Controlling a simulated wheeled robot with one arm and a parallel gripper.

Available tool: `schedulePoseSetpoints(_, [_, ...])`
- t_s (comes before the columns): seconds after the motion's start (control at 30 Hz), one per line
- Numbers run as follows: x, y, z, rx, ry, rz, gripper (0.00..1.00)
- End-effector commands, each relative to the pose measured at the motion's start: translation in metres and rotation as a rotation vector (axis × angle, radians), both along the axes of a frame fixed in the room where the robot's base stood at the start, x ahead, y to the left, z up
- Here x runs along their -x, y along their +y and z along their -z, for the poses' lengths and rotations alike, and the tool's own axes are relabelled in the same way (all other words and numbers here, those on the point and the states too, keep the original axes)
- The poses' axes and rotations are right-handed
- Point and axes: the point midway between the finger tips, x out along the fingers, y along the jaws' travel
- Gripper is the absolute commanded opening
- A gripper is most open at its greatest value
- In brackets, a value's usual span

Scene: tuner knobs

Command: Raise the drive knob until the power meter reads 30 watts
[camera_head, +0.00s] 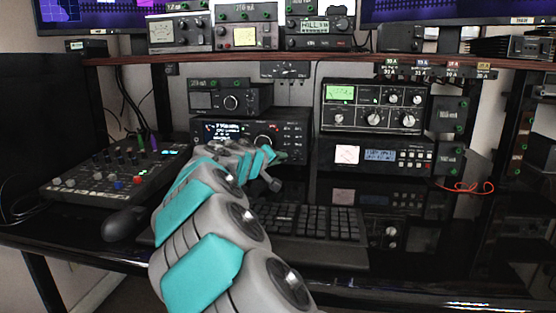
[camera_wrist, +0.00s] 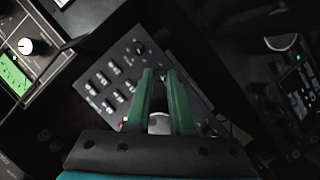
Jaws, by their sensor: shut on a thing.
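My gripper (camera_head: 270,153) reaches to the lower right front of the black transceiver (camera_head: 290,128). In the wrist view, the green fingers of my gripper (camera_wrist: 160,73) come close together over its button panel (camera_wrist: 112,80). They are shut on a small knob, mostly hidden between the fingers; its label cannot be read. A round silver part (camera_wrist: 160,123) shows between the fingers, nearer the palm. Several lit meters are in view: a green-faced one (camera_head: 340,94), a white-faced one (camera_head: 347,154) and a yellow one (camera_head: 244,37). I cannot tell which is the power meter, and no reading is legible.
A tuner with several white knobs (camera_head: 375,118) stands right of the transceiver. A mixer (camera_head: 110,170) is at the left, a keyboard (camera_head: 310,232) lies in front, and a shelf (camera_head: 300,57) overhangs the units. A small dark knob (camera_wrist: 138,47) sits beyond the fingertips.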

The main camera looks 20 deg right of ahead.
Motion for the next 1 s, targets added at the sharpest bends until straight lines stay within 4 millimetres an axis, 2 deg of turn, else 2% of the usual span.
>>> schedulePoseSetpoints(0.57, [-0.0001, 0.0003, 0.0013, -0.024, -0.017, -0.001, 0.0])
schedulePoseSetpoints(1.0, [0.001, -0.0008, 0.0019, -0.266, -0.185, -0.004, 0.0])
